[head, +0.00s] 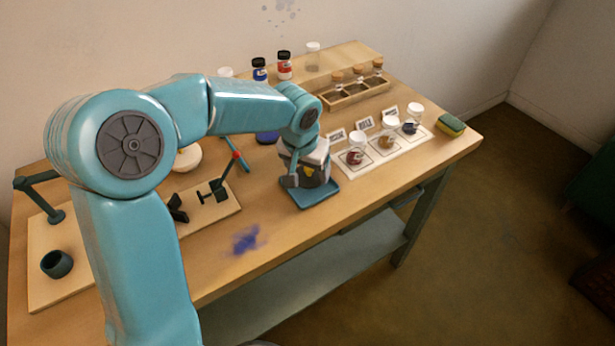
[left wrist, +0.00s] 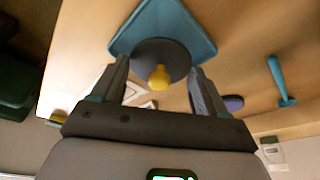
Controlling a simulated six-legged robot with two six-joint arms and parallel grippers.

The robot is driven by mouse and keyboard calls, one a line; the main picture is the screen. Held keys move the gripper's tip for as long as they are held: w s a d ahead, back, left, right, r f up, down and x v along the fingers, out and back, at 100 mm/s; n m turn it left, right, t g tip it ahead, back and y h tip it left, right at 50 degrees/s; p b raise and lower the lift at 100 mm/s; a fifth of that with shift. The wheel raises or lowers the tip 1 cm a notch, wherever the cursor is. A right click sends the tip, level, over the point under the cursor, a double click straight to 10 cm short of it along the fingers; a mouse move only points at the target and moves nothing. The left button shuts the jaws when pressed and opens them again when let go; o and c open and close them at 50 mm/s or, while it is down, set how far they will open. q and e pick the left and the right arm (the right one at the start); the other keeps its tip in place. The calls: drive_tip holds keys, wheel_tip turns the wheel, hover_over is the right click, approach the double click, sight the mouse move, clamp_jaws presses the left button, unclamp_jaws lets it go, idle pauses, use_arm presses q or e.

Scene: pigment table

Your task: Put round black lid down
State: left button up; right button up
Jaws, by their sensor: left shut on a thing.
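The round black lid (left wrist: 148,52) has a yellow knob (left wrist: 159,77) and sits between the fingers of my left gripper (left wrist: 160,68) in the left wrist view. The gripper is shut on it. In the head view my left gripper (head: 304,181) points down over a small blue tray (head: 322,196). The tray also shows behind the lid in the left wrist view (left wrist: 200,37). The gripper partly hides the lid in the head view. I cannot tell whether the lid touches the tray. My right gripper is not in view.
A white mat (head: 398,158) with several small jars and labels lies right of the tray. A wooden rack (head: 350,96), bottles (head: 284,66) and a sponge (head: 451,125) stand farther back. A blue powder stain (head: 246,239) marks the table at front. A board with a stand (head: 218,194) is left.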

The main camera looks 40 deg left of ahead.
sight(308, 177)
use_arm(q)
drive_tip(key=x, duration=0.3)
drive_tip(key=shift+s+f, duration=0.15)
drive_tip(key=shift+s, duration=0.1)
drive_tip(key=shift+s+d, duration=0.1)
drive_tip(key=shift+s, duration=0.05)
drive_tip(key=o, duration=0.8)
drive_tip(key=shift+c, duration=0.2)
